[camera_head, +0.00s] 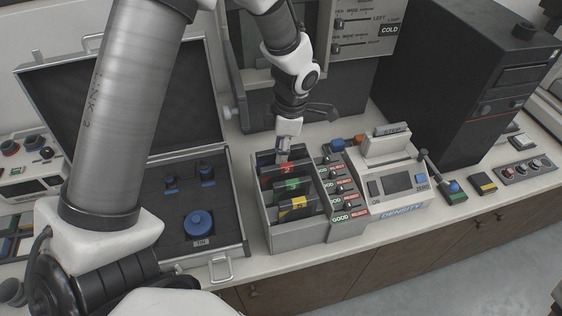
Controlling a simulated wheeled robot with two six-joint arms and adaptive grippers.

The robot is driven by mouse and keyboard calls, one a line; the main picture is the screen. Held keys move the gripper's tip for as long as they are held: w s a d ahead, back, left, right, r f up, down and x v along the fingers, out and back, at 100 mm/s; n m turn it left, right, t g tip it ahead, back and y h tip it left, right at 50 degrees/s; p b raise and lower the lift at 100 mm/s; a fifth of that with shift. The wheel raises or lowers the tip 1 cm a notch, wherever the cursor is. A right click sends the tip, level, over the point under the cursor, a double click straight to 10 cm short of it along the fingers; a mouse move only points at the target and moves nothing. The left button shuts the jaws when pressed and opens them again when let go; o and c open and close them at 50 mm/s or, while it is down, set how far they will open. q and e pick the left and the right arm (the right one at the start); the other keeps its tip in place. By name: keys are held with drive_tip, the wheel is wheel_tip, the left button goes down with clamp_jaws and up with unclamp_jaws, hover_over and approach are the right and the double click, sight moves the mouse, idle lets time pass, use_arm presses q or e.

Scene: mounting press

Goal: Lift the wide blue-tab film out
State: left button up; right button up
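A grey rack (298,237) holds several dark upright films in a row. I make out a red tab (288,168), a green tab (292,184) and a yellow tab (298,202). My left gripper (283,156) points down at the back of the rack, right at or just behind the red-tab film. Its fingers look close together, but whether they grip a film is too small to tell. My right gripper is not in view.
An open case (240,207) with blue-knobbed parts lies left of the rack. A column of GOOD/REJECT switches (340,187) and a density meter (392,182) stand close on the right. A press with a control panel (365,30) and a black cabinet (440,80) stand behind.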

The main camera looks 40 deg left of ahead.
use_arm(q)
drive_tip(key=shift+w+a+f, duration=0.1)
drive_tip(key=shift+f, duration=0.15)
drive_tip(key=shift+c, duration=0.3)
clamp_jaws()
drive_tip(key=shift+r, duration=0.1)
